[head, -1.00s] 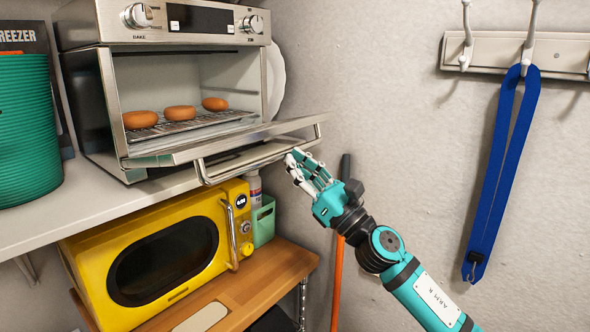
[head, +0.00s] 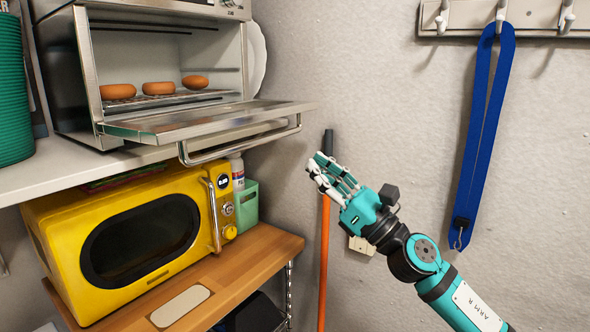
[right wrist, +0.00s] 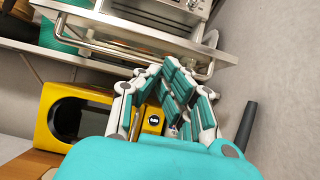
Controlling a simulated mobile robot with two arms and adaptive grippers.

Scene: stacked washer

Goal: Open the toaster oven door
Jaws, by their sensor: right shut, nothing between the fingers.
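The steel toaster oven (head: 85,75) stands on the upper shelf. Its door (head: 200,120) is folded down and lies about level, sticking out past the shelf edge. The bar handle (head: 240,142) hangs at the door's front edge. Inside, brown round buns (head: 158,88) sit on a wire rack. My right gripper (head: 322,171) is right of the handle and a little below it, apart from it, with its fingers together and empty. In the right wrist view the fingers (right wrist: 163,75) point up toward the handle (right wrist: 120,50). My left gripper is not in view.
A yellow microwave (head: 140,240) stands on a wooden top (head: 255,255) below the shelf (head: 85,168). A green bin (head: 245,200) is beside it. An orange pole (head: 324,255) leans on the wall behind my gripper. A blue strap (head: 482,130) hangs from a hook rail at right.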

